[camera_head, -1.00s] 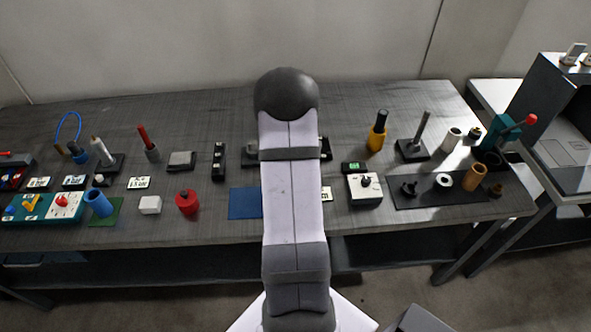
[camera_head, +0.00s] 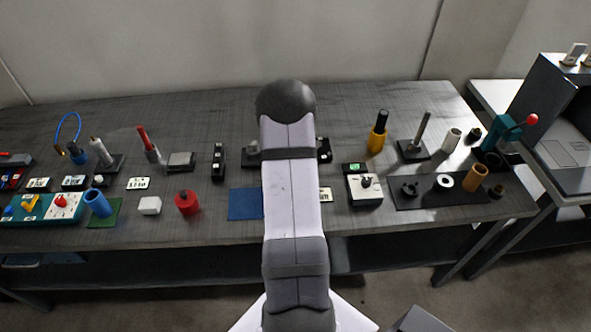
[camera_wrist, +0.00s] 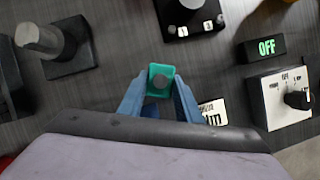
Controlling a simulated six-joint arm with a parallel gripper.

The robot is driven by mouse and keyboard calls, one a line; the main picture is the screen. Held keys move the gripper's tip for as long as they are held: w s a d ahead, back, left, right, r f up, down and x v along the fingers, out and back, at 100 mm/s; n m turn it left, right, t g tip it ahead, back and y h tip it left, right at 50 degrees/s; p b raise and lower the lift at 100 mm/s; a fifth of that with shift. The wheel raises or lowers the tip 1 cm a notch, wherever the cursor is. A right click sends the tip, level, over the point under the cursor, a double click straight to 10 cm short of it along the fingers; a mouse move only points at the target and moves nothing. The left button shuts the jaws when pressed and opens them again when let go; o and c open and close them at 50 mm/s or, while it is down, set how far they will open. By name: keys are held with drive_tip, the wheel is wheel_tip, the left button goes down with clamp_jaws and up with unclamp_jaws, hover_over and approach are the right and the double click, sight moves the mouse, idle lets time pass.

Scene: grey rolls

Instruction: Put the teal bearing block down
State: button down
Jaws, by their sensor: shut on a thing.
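The teal bearing block (camera_wrist: 161,70) is in the wrist view, small and teal with a grey round part in its middle. My gripper (camera_wrist: 160,83) has its two blue fingers closed on the block's sides. Dark grey table surface shows around the block; I cannot tell whether the block touches it. In the head view my own arm hides the gripper and the block. A blue mat (camera_head: 244,204) lies on the table left of my arm, and a bit of blue shows between the fingers in the wrist view.
A green OFF display (camera_wrist: 265,47) and a white switch box (camera_wrist: 283,98) stand to the right in the wrist view. A dark base with a grey post (camera_wrist: 62,45) is at left. A label plate (camera_wrist: 212,112) lies close to the right finger. A red knobbed weight (camera_head: 187,202) stands left of the mat.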

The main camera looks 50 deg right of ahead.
drive_tip(key=shift+f, duration=0.15)
drive_tip(key=c, duration=1.3)
unclamp_jaws()
drive_tip(key=shift+a+r, duration=0.1)
drive_tip(key=shift+r, duration=0.45)
drive_tip(key=v, duration=1.1)
drive_tip(key=shift+s+a+r, duration=0.1)
drive_tip(key=shift+s+a, duration=0.05)
drive_tip(key=shift+a, duration=0.05)
drive_tip(key=shift+a, duration=0.1)
